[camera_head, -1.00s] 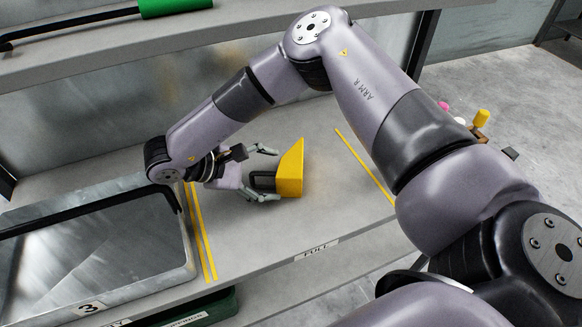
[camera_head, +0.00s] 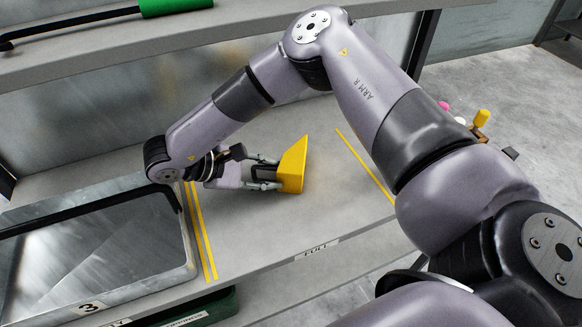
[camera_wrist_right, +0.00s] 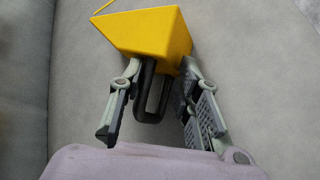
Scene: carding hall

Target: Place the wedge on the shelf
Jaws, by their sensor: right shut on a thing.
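In the right wrist view the wedge (camera_wrist_right: 158,32) is at the top, with the dark handle (camera_wrist_right: 152,92) between the two fingers (camera_wrist_right: 158,90). Whether the wedge touches the shelf is hard to tell. My left gripper is not in view.
A metal tray marked 3 (camera_head: 95,235) stands left of the yellow lines (camera_head: 200,232). A dark green bin (camera_head: 205,310) is below. The shelf right of the wedge is clear up to another yellow line (camera_head: 365,168).

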